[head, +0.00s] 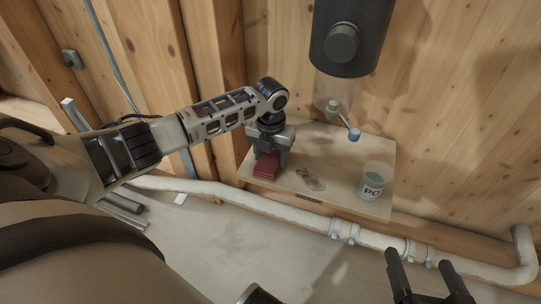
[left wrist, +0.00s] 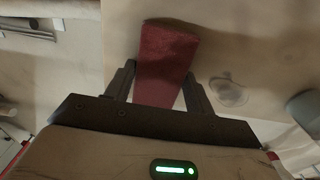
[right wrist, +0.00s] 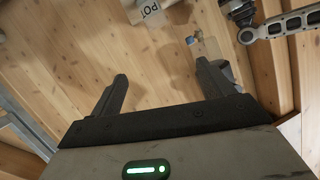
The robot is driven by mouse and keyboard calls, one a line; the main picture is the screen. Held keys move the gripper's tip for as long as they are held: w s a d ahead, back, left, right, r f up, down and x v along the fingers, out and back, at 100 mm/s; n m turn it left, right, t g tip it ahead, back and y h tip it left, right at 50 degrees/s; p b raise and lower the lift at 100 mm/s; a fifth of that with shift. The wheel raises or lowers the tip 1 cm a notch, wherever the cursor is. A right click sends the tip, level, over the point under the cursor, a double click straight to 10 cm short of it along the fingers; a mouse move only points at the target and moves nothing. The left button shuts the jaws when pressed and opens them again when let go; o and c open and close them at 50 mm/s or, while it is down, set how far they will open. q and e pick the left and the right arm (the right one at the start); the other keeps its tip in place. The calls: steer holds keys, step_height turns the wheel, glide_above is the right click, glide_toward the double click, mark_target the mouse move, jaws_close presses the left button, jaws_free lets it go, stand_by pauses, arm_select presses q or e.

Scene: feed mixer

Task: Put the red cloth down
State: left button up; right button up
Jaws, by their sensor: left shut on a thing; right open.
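The red cloth (head: 266,167) is a folded dark red block at the left end of the pale shelf board (head: 345,151). My left gripper (head: 270,151) is above it and shut on it. In the left wrist view the cloth (left wrist: 168,48) sits between the fingers of my left gripper (left wrist: 160,72) and sticks out beyond their tips. It is at or just above the board; I cannot tell whether it touches. My right gripper (head: 418,257) is open and empty, low at the right, apart from the board. It also shows open in the right wrist view (right wrist: 162,70).
A labelled cup (head: 373,182) stands at the board's right end. A wet-looking patch (head: 310,180) lies between cup and cloth. A black cylinder (head: 350,40) hangs above, with a blue-ended lever (head: 353,134) below it. A pale pipe (head: 290,212) runs along below the board.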

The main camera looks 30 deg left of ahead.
arm_select(q)
steer(key=shift+f, duration=0.15)
steer(key=o, duration=0.9)
